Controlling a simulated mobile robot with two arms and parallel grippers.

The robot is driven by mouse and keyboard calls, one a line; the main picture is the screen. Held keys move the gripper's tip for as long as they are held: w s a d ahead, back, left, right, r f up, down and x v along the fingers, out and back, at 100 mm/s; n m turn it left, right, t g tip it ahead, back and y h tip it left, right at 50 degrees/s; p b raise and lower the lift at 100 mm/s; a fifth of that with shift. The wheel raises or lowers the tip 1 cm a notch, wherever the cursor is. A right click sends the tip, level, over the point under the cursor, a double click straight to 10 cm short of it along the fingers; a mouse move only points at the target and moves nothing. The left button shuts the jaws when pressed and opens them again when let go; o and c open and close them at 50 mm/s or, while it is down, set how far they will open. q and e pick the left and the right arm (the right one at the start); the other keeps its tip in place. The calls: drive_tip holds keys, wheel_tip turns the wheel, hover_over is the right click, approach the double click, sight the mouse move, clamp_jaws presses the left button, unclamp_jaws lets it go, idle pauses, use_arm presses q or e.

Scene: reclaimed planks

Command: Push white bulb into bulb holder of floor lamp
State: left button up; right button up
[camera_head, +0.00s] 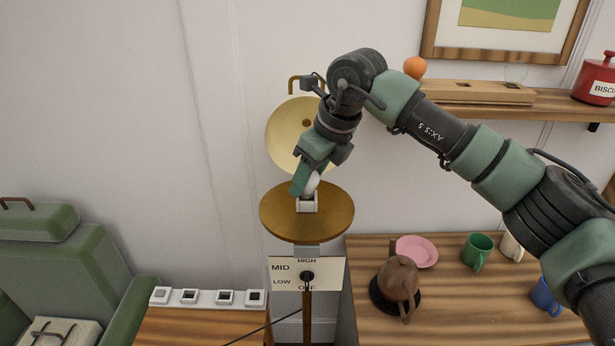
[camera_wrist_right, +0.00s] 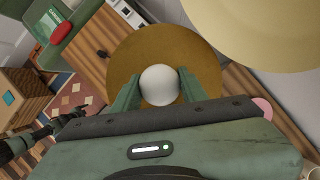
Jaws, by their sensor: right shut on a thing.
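The floor lamp has a round brass plate (camera_head: 335,221) with a small white bulb holder (camera_head: 307,206) at its middle. A gold dish-shaped shade (camera_head: 288,133) stands tilted behind it. My right gripper (camera_head: 305,184) is over the plate, pointing down, shut on the white bulb (camera_head: 313,184). The bulb is right above the holder; whether it sits inside cannot be told. In the right wrist view the round bulb (camera_wrist_right: 160,85) is between the two green fingers, over the brass plate (camera_wrist_right: 122,60), and hides the holder. My left gripper is not in view.
Below the plate is a lamp panel (camera_head: 292,264) with a knob (camera_head: 307,276). A wooden table at right holds a brown pot (camera_head: 398,278), a pink plate (camera_head: 417,251) and a green mug (camera_head: 477,250). A shelf (camera_head: 560,104) is behind my arm. A green armchair (camera_head: 80,265) stands left.

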drive_tip(key=shift+f+b, duration=0.5)
drive_tip(key=shift+f, duration=0.1)
idle(0.4)
drive_tip(key=o, duration=1.4)
